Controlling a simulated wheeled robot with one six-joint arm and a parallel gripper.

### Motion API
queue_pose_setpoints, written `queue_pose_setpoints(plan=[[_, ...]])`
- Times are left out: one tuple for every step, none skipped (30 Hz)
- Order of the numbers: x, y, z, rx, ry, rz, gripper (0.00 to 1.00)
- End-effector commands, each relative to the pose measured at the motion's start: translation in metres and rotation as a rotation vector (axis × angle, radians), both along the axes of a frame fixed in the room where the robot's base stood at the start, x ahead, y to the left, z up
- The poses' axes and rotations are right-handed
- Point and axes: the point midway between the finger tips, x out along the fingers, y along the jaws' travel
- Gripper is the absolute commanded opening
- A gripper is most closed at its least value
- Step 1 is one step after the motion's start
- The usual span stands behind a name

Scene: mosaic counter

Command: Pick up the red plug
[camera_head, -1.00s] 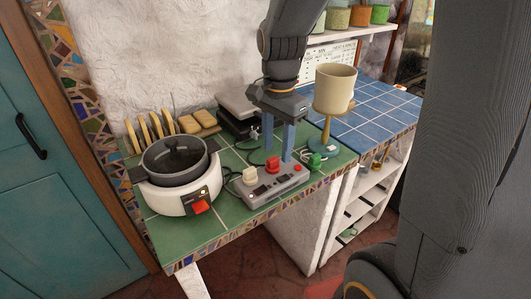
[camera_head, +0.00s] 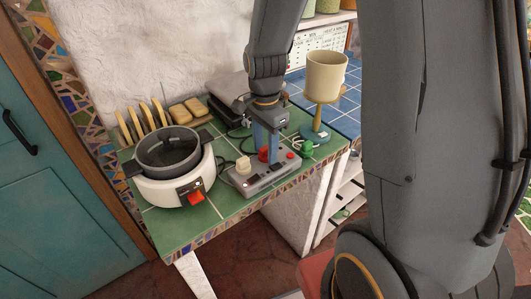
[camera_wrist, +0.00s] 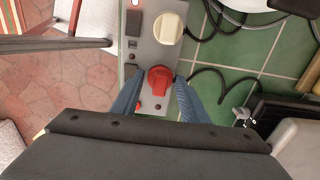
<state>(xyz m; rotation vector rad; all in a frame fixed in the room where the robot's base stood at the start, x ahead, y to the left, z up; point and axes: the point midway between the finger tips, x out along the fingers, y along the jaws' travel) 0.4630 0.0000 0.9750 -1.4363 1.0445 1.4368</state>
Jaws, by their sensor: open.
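The red plug (camera_head: 263,155) sits in the grey power strip (camera_head: 270,178) on the green tiled counter. In the wrist view the red plug (camera_wrist: 159,79) lies between the two blue fingers of my gripper (camera_wrist: 158,98), near their tips. My gripper (camera_head: 268,150) points down over the strip. It is open, with one finger on each side of the plug, and gaps seem to show beside it. In the head view the fingers partly hide the plug.
A cream plug (camera_head: 243,165) stands in the strip's left part. A white cooker (camera_head: 172,185) with a red switch stands left. Dark cables run behind the strip.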

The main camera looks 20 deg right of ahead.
Motion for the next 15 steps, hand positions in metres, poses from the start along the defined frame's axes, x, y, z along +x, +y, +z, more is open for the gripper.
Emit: queue_pose_setpoints(plan=[[-0.0002,-0.0001,-0.0015,0.000,0.000,0.000,0.41],[-0.0001,0.0000,-0.0020,0.000,0.000,0.000,0.41],[0.0000,-0.0001,-0.0023,0.000,-0.001,0.000,0.41],[0.0000,-0.0001,-0.0023,0.000,-0.001,0.000,0.41],[0.0000,-0.0001,-0.0023,0.000,-0.001,0.000,0.41],[0.0000,-0.0001,-0.0023,0.000,-0.001,0.000,0.41],[0.0000,-0.0001,-0.0023,0.000,-0.001,0.000,0.41],[0.0000,-0.0001,-0.0023,0.000,-0.001,0.000,0.41],[0.0000,-0.0001,-0.0022,0.000,-0.001,0.000,0.34],[0.0000,-0.0001,-0.0022,0.000,-0.001,0.000,0.29],[0.0000,-0.0001,-0.0022,0.000,-0.001,0.000,0.24],[-0.0001,-0.0001,-0.0022,0.000,-0.001,0.000,0.17],[-0.0001,-0.0001,-0.0022,0.000,-0.001,0.000,0.12],[-0.0001,-0.0001,-0.0021,0.000,-0.001,0.000,0.08],[0.0000,-0.0001,-0.0020,0.000,-0.001,0.000,0.08]])
